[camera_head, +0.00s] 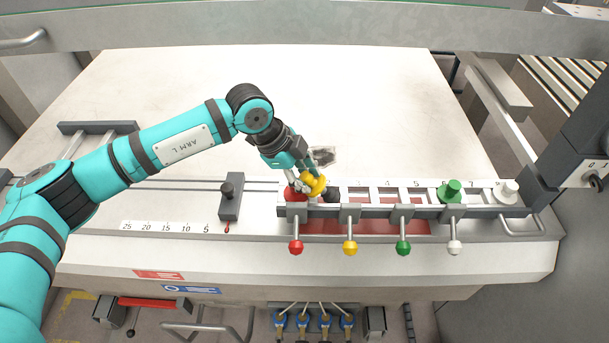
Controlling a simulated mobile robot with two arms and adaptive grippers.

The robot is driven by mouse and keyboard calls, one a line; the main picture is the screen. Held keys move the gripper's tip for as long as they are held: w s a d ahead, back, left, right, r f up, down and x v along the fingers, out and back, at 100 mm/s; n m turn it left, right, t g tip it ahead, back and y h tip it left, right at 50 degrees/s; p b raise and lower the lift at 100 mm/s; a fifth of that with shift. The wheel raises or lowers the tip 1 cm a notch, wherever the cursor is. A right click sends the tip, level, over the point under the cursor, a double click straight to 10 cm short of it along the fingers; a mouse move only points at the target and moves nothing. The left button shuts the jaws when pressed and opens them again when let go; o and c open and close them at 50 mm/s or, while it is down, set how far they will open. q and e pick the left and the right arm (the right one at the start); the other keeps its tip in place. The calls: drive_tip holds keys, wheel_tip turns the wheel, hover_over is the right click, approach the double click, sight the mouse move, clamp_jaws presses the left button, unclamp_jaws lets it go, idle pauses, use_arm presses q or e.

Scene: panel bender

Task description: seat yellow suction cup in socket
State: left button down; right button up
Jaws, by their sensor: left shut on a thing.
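The yellow suction cup (313,184) is held in my left gripper (308,177), which is shut on it. It is tilted and sits over the left part of the numbered socket bar (385,198). A red cup (294,194) is just left of it, partly behind the gripper. A dark round thing (331,195) is close to its right; I cannot tell whether it touches. A green cup (452,190) and a white cup (507,190) stand upright at the bar's right end. The gripper hides the sockets beneath it. My right gripper is not in view.
Red, yellow, green and white ball-ended levers (350,248) stick out in front of the bar. A dark grey stop block (231,197) stands left on the scale rail. The pale table top (330,95) behind is mostly clear. A dark column (575,140) rises at right.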

use_arm(q)
drive_tip(key=shift+r, duration=0.1)
drive_tip(key=shift+r+p, duration=1.7)
drive_tip(key=shift+r, duration=1.1)
wheel_tip(320, 180, up, 5)
drive_tip(key=p, duration=0.2)
drive_tip(key=shift+r+p, duration=0.1)
drive_tip(key=shift+p, duration=0.25)
